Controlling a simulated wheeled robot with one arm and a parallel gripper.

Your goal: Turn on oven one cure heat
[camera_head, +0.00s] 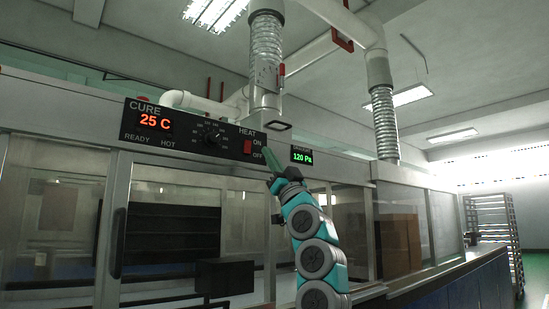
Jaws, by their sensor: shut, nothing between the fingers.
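The black cure control panel (185,136) is mounted on the oven front at the upper left. Its red display (155,121) reads 25 C, above the words READY and HOT. A round dial (211,134) sits in the panel's middle. The red heat switch (247,147) is at the panel's right end, beside the labels ON and OFF. I cannot tell its position surely. My gripper (266,146) is shut and empty, its green fingers pointing up and left, just right of the switch. I cannot tell whether it touches the panel.
A green display (302,157) reading 120 Pa is right of my gripper. Glass doors with a vertical handle (117,243) lie below the panel. Ducts (266,55) rise above. A rack (491,230) stands at the far right.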

